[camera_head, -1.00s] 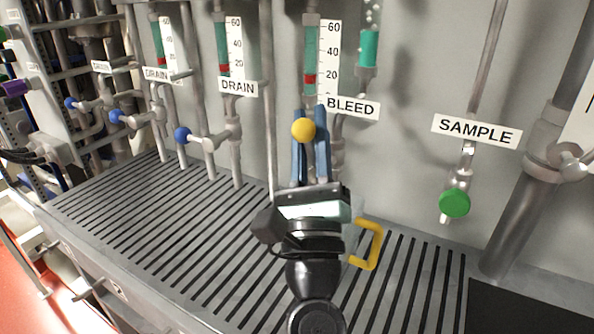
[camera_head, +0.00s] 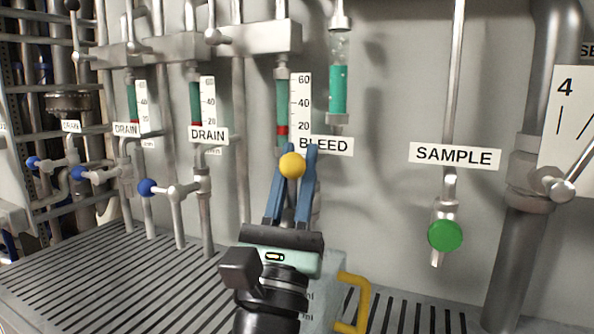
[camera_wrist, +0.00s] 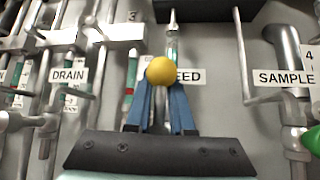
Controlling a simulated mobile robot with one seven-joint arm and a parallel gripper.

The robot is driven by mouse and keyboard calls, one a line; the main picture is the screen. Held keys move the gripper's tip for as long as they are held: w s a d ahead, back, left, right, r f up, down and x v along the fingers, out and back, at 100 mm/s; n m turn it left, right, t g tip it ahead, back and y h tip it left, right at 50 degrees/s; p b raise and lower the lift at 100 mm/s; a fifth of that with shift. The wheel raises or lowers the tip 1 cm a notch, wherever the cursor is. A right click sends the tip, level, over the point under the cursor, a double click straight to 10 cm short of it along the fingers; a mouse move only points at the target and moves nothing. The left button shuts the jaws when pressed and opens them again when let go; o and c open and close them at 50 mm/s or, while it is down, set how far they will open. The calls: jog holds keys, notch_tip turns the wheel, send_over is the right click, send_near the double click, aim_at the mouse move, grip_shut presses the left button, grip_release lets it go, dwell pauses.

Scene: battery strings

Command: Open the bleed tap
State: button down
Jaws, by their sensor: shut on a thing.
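The bleed tap shows as a yellow ball knob (camera_head: 292,165) in front of the pipe by the BLEED label (camera_head: 326,145). My gripper (camera_head: 293,160) has its two blue fingers shut on the yellow knob from below. In the wrist view the yellow knob (camera_wrist: 160,70) sits between the fingertips and covers part of the BLEED label (camera_wrist: 188,76). The tap's body and stem are mostly hidden behind the knob and fingers. A clear jug with a yellow handle (camera_head: 356,300) stands behind my wrist, partly hidden.
Drain taps with blue knobs (camera_head: 147,187) stand to the left. The sample tap with a green knob (camera_head: 445,235) hangs at the right beside a thick pipe (camera_head: 513,240). A slotted grating (camera_head: 110,290) lies below. A sight glass with green liquid (camera_head: 339,85) hangs above right.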

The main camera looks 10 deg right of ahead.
jog(key=shift+s+a+r, duration=0.1)
jog(key=shift+r, duration=0.15)
jog(key=c, duration=0.9)
grip_release()
jog(key=shift+f, duration=0.1)
jog(key=shift+b+v, duration=2.2)
jog(key=shift+v, duration=4.25)
